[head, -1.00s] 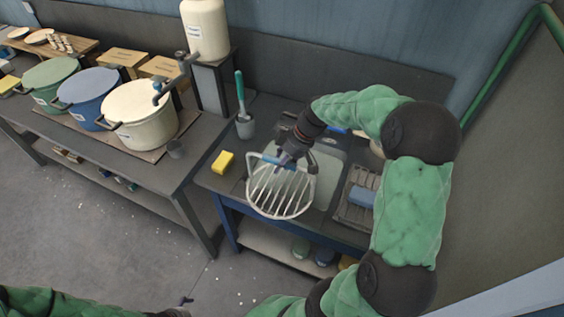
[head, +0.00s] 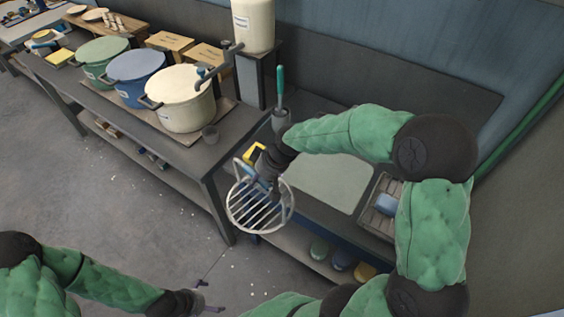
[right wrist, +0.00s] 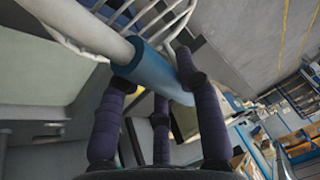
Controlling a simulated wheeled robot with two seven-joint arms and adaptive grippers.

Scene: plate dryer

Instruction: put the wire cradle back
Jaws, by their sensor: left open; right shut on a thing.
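The wire cradle (head: 258,212) is a round white rack of parallel bars with a rim. In the head view it hangs tilted by the front left of the sink counter. My right gripper (head: 268,186) is shut on its blue handle sleeve (right wrist: 150,72), seen close up in the right wrist view, where several white bars (right wrist: 150,18) show beyond it. The gripper and forearm hide part of the cradle's upper side. My left gripper (head: 206,296) is open and empty, low over the floor at the bottom of the head view.
A yellow sponge (head: 254,151) is partly hidden behind my right gripper. The pale sink area (head: 335,182) is clear.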

